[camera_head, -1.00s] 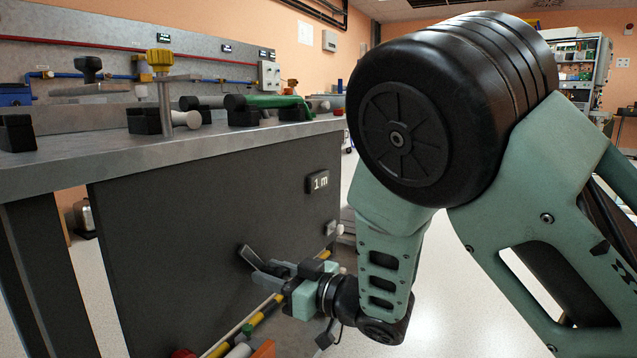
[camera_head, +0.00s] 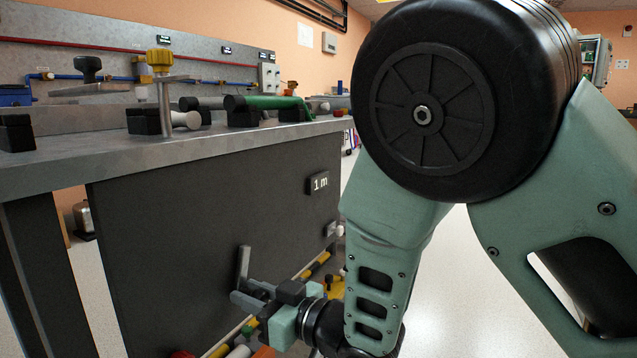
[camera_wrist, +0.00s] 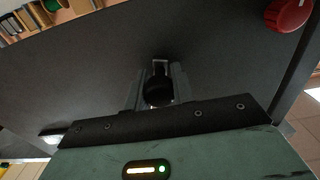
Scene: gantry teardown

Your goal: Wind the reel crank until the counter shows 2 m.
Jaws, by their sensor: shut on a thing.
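The counter (camera_head: 318,183) on the dark side panel (camera_head: 200,220) of the bench reads 1 m. The reel crank (camera_head: 244,264) is a grey metal arm on the same panel, lower down, and it stands nearly upright. My gripper (camera_head: 255,294) is at the lower end of the crank, shut on its handle. In the wrist view my gripper (camera_wrist: 158,85) has a dark round knob, the crank handle (camera_wrist: 158,93), between its fingers, with a thin metal piece beyond it. The crank's pivot is not clear to see.
The bench top (camera_head: 100,160) above carries clamps, valves and a green-handled tool (camera_head: 270,102). A yellow-black striped bar (camera_head: 318,264) and loose items lie below the panel. A red knob (camera_wrist: 288,14) shows in the wrist view. Open floor (camera_head: 480,300) lies to the right.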

